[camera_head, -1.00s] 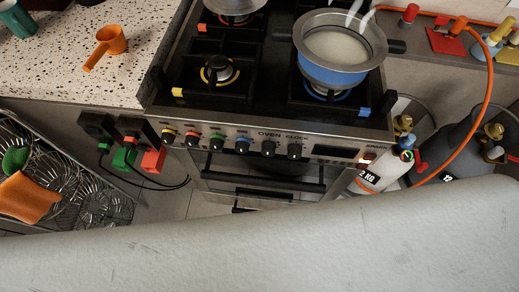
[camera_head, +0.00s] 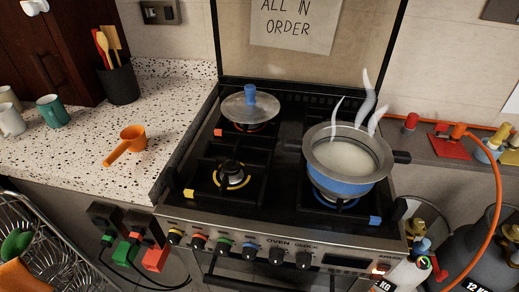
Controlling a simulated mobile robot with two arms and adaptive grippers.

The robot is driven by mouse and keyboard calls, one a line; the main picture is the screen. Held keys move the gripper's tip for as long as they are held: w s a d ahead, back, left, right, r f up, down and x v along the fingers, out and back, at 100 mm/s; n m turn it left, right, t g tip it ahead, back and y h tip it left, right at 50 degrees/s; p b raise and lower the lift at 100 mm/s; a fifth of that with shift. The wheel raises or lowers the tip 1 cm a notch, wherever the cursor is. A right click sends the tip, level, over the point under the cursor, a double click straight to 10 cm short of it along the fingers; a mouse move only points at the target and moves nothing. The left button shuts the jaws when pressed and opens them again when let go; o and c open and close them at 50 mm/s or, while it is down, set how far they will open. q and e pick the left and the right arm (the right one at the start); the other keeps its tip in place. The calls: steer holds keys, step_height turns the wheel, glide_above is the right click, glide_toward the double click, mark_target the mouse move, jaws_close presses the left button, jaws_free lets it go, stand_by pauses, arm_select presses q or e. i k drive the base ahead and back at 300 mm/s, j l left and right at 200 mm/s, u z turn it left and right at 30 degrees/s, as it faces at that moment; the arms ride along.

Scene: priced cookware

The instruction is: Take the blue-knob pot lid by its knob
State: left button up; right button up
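The pot lid (camera_head: 250,108) is a round greyish lid with an upright blue knob (camera_head: 250,93). It sits over the back left burner of the stove, and part of that burner shows beneath its front edge. A blue pot (camera_head: 341,184) with a metal rim stands on the front right burner. It holds pale, steaming liquid and has no lid on it. Neither of my grippers is in the head view.
The stove (camera_head: 275,225) has a bare front left burner (camera_head: 231,174). An orange ladle-like cup (camera_head: 126,144) lies on the speckled counter (camera_head: 170,95), near mugs and a utensil holder (camera_head: 119,84). An orange hose (camera_head: 497,205) and gas cylinders are at right.

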mark_target(251, 106)
steer(key=i+j, duration=0.1)
steer(key=j, duration=0.6)
steer(key=i+j, duration=0.1)
steer(key=j, duration=0.6)
